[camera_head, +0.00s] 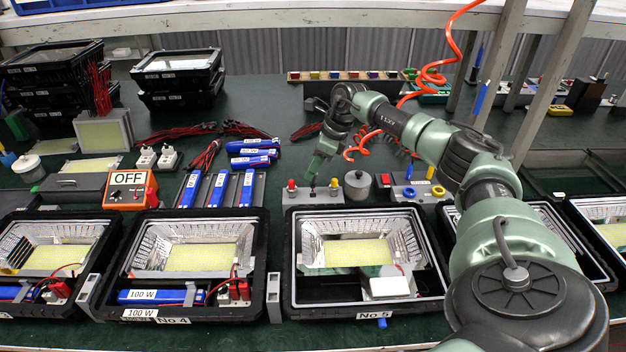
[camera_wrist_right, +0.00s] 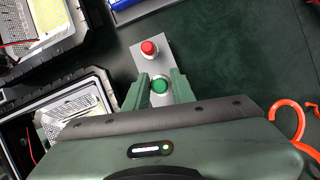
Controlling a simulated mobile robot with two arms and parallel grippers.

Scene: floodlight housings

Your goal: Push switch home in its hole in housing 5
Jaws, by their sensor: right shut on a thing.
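Housing 5 (camera_head: 366,315) is the open black case labelled No 5. It holds a silver reflector with a yellow LED panel and a white block (camera_head: 389,287). A small blue part (camera_head: 382,323) sticks out at its front wall; I cannot tell whether it is the switch. My left gripper is out of view.
Housing 4 (camera_head: 172,316) stands left of housing 5, with a grey bracket (camera_head: 274,298) between them. Blue 100 W packs (camera_head: 217,188) lie behind housing 4. An orange coiled hose (camera_head: 430,75) hangs behind my right arm. Green table surface shows behind the button box.

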